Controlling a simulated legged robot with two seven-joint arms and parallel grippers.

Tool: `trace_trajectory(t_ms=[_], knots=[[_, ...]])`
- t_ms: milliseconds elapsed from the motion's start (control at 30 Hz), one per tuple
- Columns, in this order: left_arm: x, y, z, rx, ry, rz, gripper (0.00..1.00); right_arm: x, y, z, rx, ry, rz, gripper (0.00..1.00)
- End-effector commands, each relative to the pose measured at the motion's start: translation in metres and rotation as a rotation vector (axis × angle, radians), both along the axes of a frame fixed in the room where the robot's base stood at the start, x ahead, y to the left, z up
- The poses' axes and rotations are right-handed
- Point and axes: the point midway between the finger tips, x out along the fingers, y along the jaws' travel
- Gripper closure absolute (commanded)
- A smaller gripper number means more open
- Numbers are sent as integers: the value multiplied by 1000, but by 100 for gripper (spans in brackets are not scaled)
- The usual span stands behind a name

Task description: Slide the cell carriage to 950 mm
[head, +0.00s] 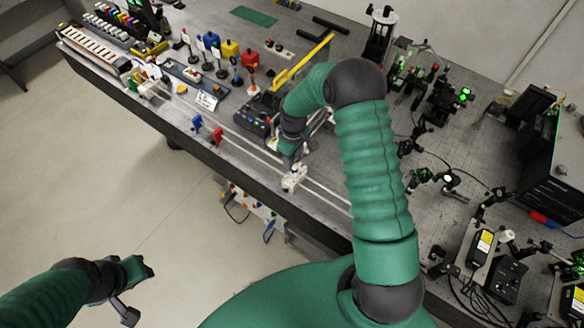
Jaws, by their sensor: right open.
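A pale two-line rail (250,154) runs diagonally along the bench's front edge. A small white block (294,179) sits on it, probably the cell carriage; a holder on its top is not clear. My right gripper (289,160) points down just above and behind this block. It is open; the arm hides part of it, and I cannot tell whether it touches the block. A blue marker (197,122) and a red marker (217,136) stand on the rail to the left. Scale numbers are too small to read. My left gripper (146,270) hangs over the floor, away from the bench.
A dark control box (257,114) stands behind the rail, with a yellow bar (302,62) beyond. Optical mounts and colored blocks crowd the back left. My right arm covers part of the bench's right side. The rail between the red marker and the white block looks clear.

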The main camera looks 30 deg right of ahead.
Motion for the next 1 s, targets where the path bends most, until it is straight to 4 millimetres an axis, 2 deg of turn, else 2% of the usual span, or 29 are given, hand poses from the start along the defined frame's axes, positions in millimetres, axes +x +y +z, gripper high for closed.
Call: trace_trajectory(t_ms=[33, 100, 300, 467, 700, 1000], knots=[[0, 0, 10, 0, 0, 0, 67, -2, -1, -10, 2, 7, -2, 55], [0, 0, 16, 0, 0, 0, 67, -3, -2, -29, 4, 7, -3, 55], [0, 0, 29, 0, 0, -1, 67, -1, -4, -72, 4, 2, -3, 55], [0, 0, 32, 0, 0, -1, 67, -1, -2, -86, 0, 0, -4, 55], [0, 0, 31, 0, 0, -1, 67, 0, 1, -88, -4, -1, -4, 55], [0, 0, 31, 0, 0, 0, 67, -1, -1, -88, 2, 1, -3, 93]])
